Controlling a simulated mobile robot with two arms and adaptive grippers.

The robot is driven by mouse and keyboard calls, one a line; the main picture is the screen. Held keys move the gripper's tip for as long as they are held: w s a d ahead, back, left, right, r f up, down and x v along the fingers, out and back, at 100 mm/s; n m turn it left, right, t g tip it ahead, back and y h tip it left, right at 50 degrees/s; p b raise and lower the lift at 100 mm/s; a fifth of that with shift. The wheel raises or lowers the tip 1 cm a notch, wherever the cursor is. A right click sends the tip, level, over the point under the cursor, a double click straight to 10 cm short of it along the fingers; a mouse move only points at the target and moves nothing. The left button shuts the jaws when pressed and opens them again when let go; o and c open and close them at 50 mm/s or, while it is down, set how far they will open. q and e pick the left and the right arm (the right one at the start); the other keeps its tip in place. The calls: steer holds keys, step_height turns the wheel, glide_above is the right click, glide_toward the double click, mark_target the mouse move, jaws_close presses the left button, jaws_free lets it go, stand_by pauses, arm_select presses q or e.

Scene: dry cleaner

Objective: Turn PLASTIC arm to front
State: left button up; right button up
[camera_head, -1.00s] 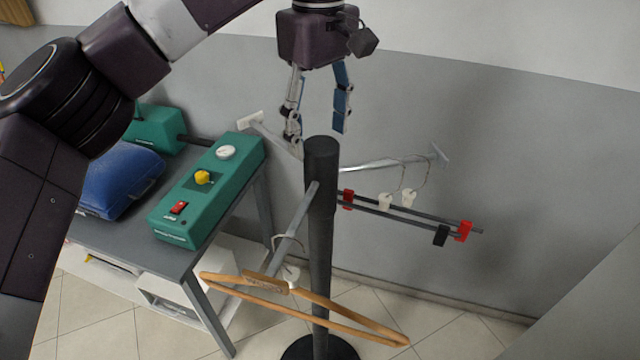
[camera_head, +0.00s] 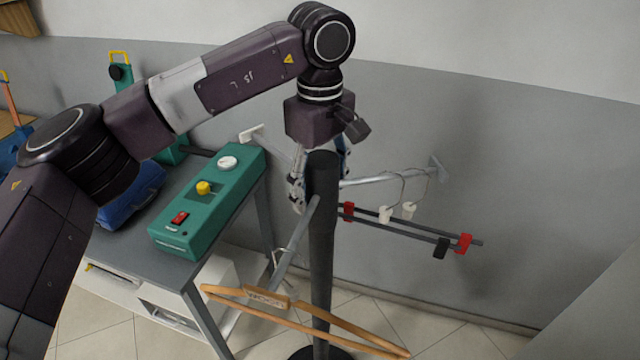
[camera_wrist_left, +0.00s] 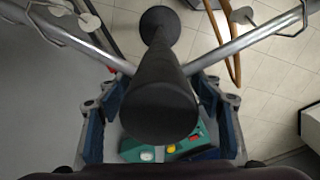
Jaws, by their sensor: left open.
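A black post (camera_head: 322,235) stands upright with metal arms at its upper part. One arm (camera_head: 368,181) points right and holds a bar hanger (camera_head: 410,229) with red and black clips and white pieces. Another arm (camera_head: 296,238) points to the front and holds a wooden hanger (camera_head: 265,298). A third arm (camera_head: 252,131) reaches back left, partly hidden. I cannot read which arm is marked PLASTIC. My left gripper (camera_head: 320,178) is open and points down over the post top. In the left wrist view the post (camera_wrist_left: 160,100) is between its fingers; contact is unclear.
A grey table (camera_head: 175,267) at left bears a green control box (camera_head: 210,202) and a blue iron-like object (camera_head: 128,205). A grey wall (camera_head: 520,160) is close behind the post. Tiled floor shows around the base.

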arm_select(q)
jaws_close()
stand_by(0.4)
